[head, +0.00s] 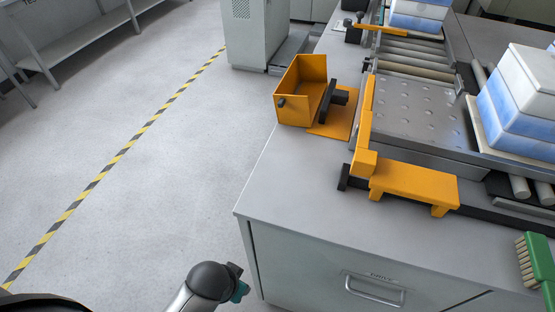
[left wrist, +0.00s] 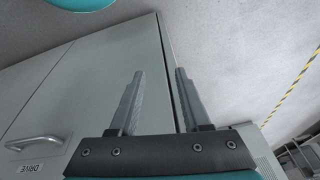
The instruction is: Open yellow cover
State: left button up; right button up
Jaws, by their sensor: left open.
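A yellow-orange box-shaped cover (head: 301,88) stands on the left edge of the grey bench top in the head view, with a black part (head: 332,98) at its right side. A second yellow piece, a low bench-shaped guard (head: 414,184), sits at the front of the roller line. I cannot tell which one is the named cover. My left gripper (left wrist: 160,73) is open and empty in the left wrist view, near the grey cabinet front. In the head view only part of my left arm shows at the bottom, well below the yellow parts. My right gripper is not in view.
The grey bench (head: 300,175) has a drawer handle (head: 374,290) on its front. Blue-white blocks (head: 522,100) stand on the roller line at the right. A green brush (head: 536,262) lies at the bottom right. The floor to the left is clear, with a striped line (head: 115,160).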

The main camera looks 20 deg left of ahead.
aim_at(280, 106)
pick_arm(q)
jog(key=w+a+r+m+t+y, duration=0.35)
jog(key=w+r+m, duration=0.3)
jog(key=r, duration=0.25)
jog(key=w+a+r+m+t+y, duration=0.2)
jog(key=w+a+r+m+t, duration=0.25)
jog(key=w+r, duration=0.3)
jog(key=w+d+r+m+t+h, duration=0.2)
jog(key=m, duration=0.4)
jog(key=w+d+r+m+t+h, duration=0.2)
jog(key=m, duration=0.5)
jog(key=w+d+r+m+t+h, duration=0.2)
jog(key=r+m+t, duration=0.1)
jog(key=m, duration=0.4)
jog(key=shift+w+d, duration=0.2)
jog(key=shift+d, duration=0.1)
jog(key=shift+w+d+m, duration=0.1)
jog(key=shift+d+m, duration=0.05)
jog(key=shift+m, duration=0.35)
jog(key=shift+w, duration=0.2)
jog(key=w, duration=0.9)
jog(key=w+b, duration=0.1)
jog(key=w, duration=0.4)
jog(key=shift+w+d, duration=0.25)
jog(key=shift+w, duration=0.1)
jog(key=shift+c, duration=0.4)
grip_shut()
